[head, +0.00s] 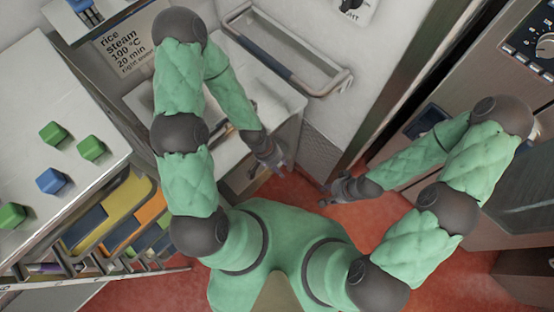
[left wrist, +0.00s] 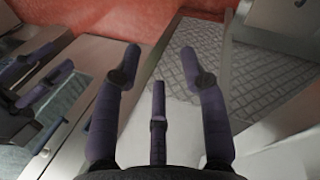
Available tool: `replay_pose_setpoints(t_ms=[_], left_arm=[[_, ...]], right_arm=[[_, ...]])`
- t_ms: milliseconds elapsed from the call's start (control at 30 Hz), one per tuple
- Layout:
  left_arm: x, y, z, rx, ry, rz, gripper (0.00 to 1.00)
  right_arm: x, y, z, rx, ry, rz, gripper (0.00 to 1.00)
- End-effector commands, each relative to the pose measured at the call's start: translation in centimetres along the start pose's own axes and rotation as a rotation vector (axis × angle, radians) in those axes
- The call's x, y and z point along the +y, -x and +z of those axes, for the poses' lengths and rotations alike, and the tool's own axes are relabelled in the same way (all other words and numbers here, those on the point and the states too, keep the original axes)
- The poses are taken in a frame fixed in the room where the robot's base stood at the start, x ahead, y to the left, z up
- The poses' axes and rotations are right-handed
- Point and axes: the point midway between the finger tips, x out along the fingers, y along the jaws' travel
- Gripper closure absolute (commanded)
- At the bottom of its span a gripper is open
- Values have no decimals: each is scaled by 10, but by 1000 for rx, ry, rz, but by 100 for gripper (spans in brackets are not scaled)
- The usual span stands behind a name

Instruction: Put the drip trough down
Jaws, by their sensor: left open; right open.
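A long shallow grey trough-like piece with a raised metal rim (head: 285,52) sits at the top middle of the head view, against the pale wall; I cannot tell for sure that it is the drip trough. My left gripper (head: 272,158) is open and empty, low at the front of the pale counter, apart from that piece. In the left wrist view its spread fingers (left wrist: 158,90) have nothing between them. My right gripper (head: 330,192) is open and empty over the red floor, to the right of the left one.
A white table (head: 30,95) at left carries green and blue blocks. Coloured bins (head: 115,210) stand below it. A sign (head: 125,45) reads rice, steam, 100 °C, 20 min. A steel cabinet with a dial (head: 530,45) stands at right. A patterned metal panel (left wrist: 205,60) lies close to my left fingers.

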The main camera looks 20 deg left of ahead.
Motion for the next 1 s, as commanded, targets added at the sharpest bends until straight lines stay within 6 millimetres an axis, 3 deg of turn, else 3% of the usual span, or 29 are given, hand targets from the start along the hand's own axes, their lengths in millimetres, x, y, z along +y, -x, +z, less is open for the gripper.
replay_pose_setpoints(t_ms=[33,200,667,867,1000], left_arm=[[1,-7,12,10,42,1,58],[-1,-17,30,58,130,-11,58],[-3,-21,33,71,149,-15,58],[-11,-42,32,71,148,-15,58],[-21,-70,30,71,148,-15,58]], right_arm=[[0,0,0,0,0,0,59],[0,0,0,0,0,0,59],[1,-2,0,0,0,0,59],[9,-24,-1,0,0,0,59],[19,-52,-2,0,0,0,59]])
